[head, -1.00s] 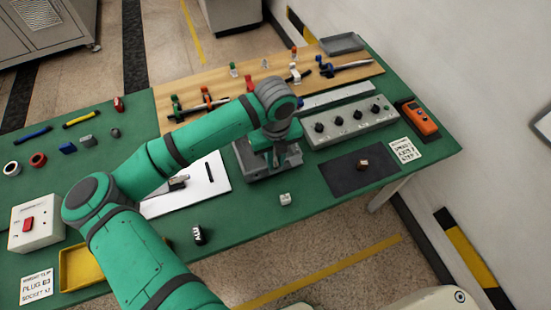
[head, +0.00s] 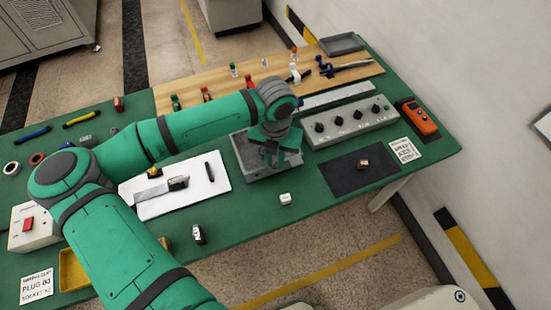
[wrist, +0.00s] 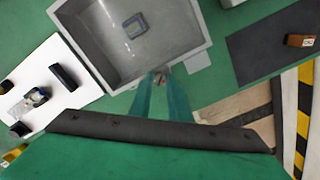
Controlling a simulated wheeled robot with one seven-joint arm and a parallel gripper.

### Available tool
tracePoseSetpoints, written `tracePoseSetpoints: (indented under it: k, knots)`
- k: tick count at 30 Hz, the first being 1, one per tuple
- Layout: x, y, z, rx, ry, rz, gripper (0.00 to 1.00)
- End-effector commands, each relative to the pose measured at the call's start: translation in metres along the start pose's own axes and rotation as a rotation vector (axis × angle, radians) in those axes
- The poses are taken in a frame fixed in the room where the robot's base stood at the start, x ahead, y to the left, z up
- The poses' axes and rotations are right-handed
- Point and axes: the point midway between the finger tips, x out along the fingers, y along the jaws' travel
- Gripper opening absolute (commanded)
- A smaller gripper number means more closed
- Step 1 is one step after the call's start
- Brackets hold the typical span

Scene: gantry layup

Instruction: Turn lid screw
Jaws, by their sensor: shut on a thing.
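A grey box (head: 250,163) stands on the green table under my wrist. In the wrist view, the box (wrist: 116,52) shows raised edges around a grey surface with a small bluish square part (wrist: 135,25) on it. My gripper (wrist: 160,80) has its two green fingers brought together at the near edge of the box. It is shut on a small greyish piece (wrist: 161,71), which I take to be the lid screw; the fingers hide most of it. In the head view, my gripper (head: 278,158) is over the right part of the box, and the screw cannot be made out.
A grey panel with several black knobs (head: 350,122) stands right of the box. A dark mat (head: 345,178) holds a small brown block (head: 363,164). A white sheet (head: 205,182) with small parts lies left. A white cube (head: 285,198) sits in front.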

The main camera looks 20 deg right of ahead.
Motion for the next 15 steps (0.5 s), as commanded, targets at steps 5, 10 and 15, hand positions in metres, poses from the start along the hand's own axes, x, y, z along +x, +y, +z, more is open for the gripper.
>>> tracePoseSetpoints:
  k: [5, 10, 15]
  knots:
    - [-0.0007, -0.0006, 0.001, 0.167, -0.003, 0.0, 0.0]
    - [-0.0008, -0.0006, 0.001, 0.328, -0.003, 0.0, 0.0]
    - [-0.0007, -0.0005, 0.0009, 0.489, -0.003, 0.0, 0.0]
